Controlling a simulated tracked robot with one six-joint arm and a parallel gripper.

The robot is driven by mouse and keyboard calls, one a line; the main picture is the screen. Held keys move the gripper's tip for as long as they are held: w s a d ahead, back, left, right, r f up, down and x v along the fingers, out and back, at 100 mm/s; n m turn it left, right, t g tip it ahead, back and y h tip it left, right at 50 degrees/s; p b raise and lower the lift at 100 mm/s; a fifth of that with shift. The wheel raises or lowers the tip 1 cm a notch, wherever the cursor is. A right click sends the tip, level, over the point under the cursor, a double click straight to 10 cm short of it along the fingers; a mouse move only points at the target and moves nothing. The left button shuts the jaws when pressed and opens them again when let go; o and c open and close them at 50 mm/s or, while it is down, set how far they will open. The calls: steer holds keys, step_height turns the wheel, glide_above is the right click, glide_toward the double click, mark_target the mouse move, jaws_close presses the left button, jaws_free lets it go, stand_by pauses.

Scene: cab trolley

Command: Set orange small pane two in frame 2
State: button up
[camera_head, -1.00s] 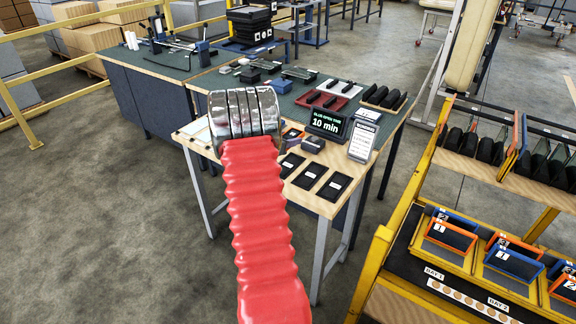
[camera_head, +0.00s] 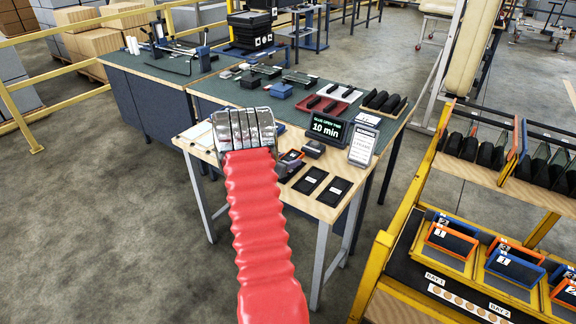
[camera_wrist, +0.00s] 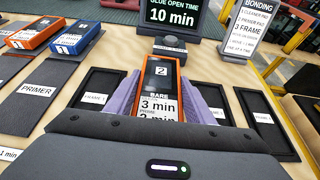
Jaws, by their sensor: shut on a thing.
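My gripper (camera_wrist: 166,98), with purple fingers, is shut on the orange small pane (camera_wrist: 162,76), marked 2, in the wrist view. The pane's label reads BARE and 3 min. Whether the pane touches the pad cannot be told. In the head view my gripper (camera_head: 291,157) is partly behind my red arm, over the table by the black pads.
An orange pane (camera_wrist: 33,33) and a blue pane (camera_wrist: 76,32) lie at the left, beside the primer pad (camera_wrist: 42,85). The timer (camera_head: 327,128) and bonding sign (camera_head: 362,145) stand behind the pads. The yellow trolley (camera_head: 398,216) with its bays stands at the right.

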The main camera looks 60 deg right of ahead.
steer(key=shift+f, duration=1.1)
steer(key=o, duration=1.3)
steer(key=shift+f, duration=0.15)
steer(key=shift+w+a+r, duration=0.15)
steer(key=shift+a+r, duration=0.1)
steer(key=shift+a, duration=0.05)
steer(key=v, duration=1.1)
steer(key=shift+a+r, duration=0.1)
steer(key=shift+a, duration=0.1)
